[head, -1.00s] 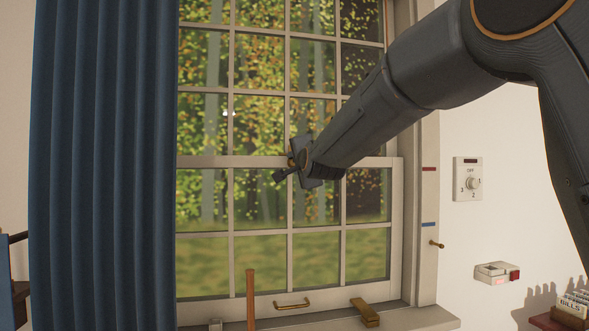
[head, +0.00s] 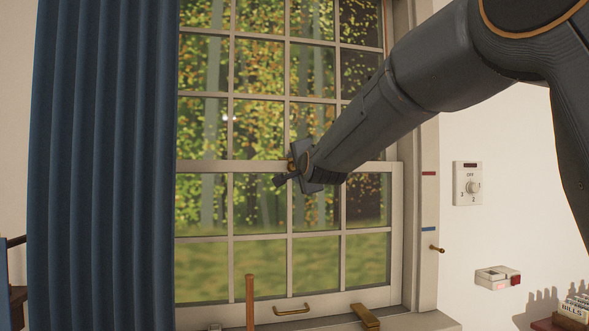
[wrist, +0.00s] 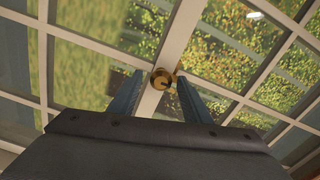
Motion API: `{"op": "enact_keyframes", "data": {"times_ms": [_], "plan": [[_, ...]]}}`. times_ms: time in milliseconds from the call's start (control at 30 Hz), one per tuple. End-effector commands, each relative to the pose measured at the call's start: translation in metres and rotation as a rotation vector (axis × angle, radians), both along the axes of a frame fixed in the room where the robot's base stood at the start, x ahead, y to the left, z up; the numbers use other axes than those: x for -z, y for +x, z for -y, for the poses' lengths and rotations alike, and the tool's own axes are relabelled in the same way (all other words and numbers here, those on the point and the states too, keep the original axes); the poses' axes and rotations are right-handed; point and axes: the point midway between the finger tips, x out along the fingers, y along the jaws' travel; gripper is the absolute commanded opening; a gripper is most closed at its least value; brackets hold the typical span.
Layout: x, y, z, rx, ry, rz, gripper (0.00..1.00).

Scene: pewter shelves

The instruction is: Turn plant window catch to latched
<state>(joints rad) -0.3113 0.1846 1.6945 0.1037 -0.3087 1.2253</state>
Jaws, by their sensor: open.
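The window catch (wrist: 162,78) is a small round brass piece on the pale meeting rail of the plant window (head: 300,166). In the wrist view it lies between and just beyond my two open fingers, with a dark mark or slot at its right side. I cannot tell whether a finger touches it. My gripper (wrist: 160,95) is open and empty in the wrist view. In the head view my gripper (head: 286,172) is at the rail, and a bit of brass shows beside it; the rest of the catch is hidden. The catch's setting cannot be read clearly.
A blue curtain (head: 100,165) hangs at the left. A dial box (head: 467,184) is on the right wall. Red and blue marks are on the frame.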

Motion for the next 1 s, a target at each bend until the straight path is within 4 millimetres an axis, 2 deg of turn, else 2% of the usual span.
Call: {"op": "enact_keyframes", "data": {"times_ms": [300, 500, 1000], "plan": [[-0.001, -0.044, 0.013, -0.001, 0.001, 0.003, 0.44], [-0.001, -0.063, 0.018, 0.000, 0.001, 0.002, 0.44], [0.000, -0.068, 0.020, 0.000, 0.000, 0.001, 0.44]]}}
